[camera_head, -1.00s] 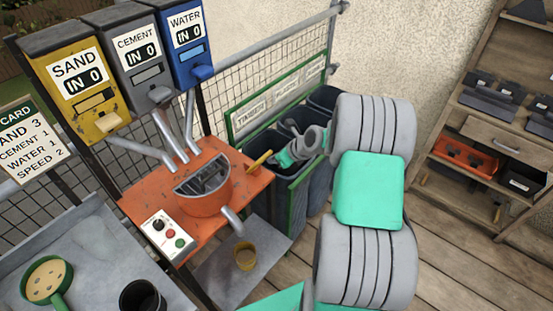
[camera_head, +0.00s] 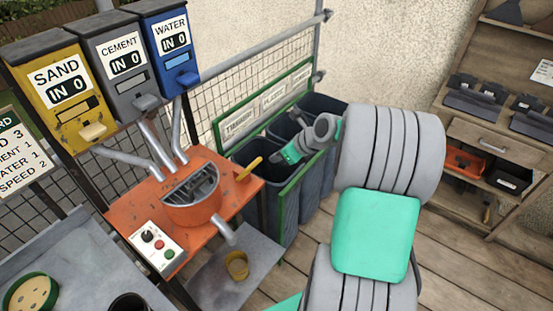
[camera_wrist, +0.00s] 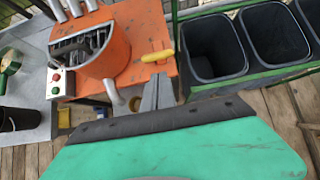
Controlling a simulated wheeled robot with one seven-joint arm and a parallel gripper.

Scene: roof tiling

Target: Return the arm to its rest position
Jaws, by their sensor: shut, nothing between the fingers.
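My arm, grey with green covers, reaches up from the bottom right in the head view. Its wrist end points left. My gripper (camera_wrist: 158,92) shows in the wrist view as grey fingers close together, shut and empty.
Sand (camera_head: 65,90), cement (camera_head: 122,65) and water (camera_head: 168,45) dispensers stand behind the mixer. Dark bins (camera_head: 275,205) in a green frame stand beside it. A yellow cup (camera_head: 237,265) sits on the lower shelf. Wooden shelving (camera_head: 490,140) stands at right. Wooden floor is open between.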

